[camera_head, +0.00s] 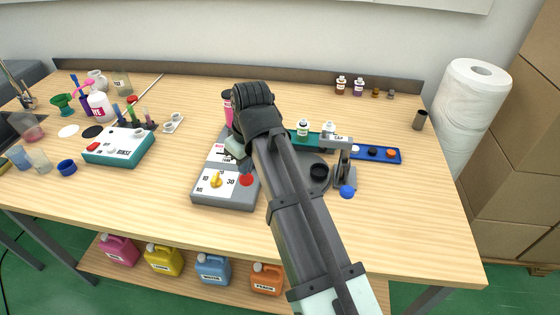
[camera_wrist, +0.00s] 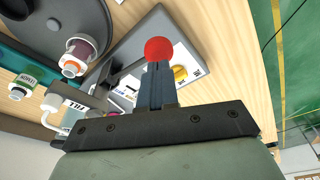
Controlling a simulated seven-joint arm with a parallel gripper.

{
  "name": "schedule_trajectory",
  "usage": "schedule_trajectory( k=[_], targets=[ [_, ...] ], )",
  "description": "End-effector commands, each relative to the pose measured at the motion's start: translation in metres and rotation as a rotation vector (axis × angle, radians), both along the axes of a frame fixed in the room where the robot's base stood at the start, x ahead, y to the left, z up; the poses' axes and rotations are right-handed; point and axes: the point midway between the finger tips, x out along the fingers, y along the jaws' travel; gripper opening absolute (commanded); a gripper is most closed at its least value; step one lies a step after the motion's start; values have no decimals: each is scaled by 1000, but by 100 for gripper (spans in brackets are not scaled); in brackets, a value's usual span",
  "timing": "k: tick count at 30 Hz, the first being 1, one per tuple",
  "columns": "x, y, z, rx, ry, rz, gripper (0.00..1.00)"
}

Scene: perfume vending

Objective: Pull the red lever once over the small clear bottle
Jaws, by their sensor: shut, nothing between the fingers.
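The red lever's ball knob (camera_head: 246,180) shows at the right side of the grey dispenser (camera_head: 210,198), beside its yellow dial (camera_head: 216,180). In the wrist view the red ball (camera_wrist: 158,50) is at the tips of my shut fingers (camera_wrist: 155,75); whether they touch it is unclear. My gripper (camera_head: 237,147) is over the dispenser, with its fingers largely hidden in the head view. Nothing is held. A small bottle with an orange-ringed neck (camera_wrist: 78,56) stands left of my fingers in the wrist view. I cannot tell whether it is the small clear bottle.
A grey CAP press (camera_head: 345,170) with a blue ball (camera_head: 347,191) stands right of my arm. A blue tray (camera_head: 375,153) holds caps behind it. A teal-and-white device (camera_head: 118,148) is at left. The table's front right is clear.

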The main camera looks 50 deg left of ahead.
Motion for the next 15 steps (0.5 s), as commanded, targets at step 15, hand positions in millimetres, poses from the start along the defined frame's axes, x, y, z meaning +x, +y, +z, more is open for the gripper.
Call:
schedule_trajectory(
  k=[15],
  targets=[
    [0,0,-17,0,0,0,0]
  ],
)
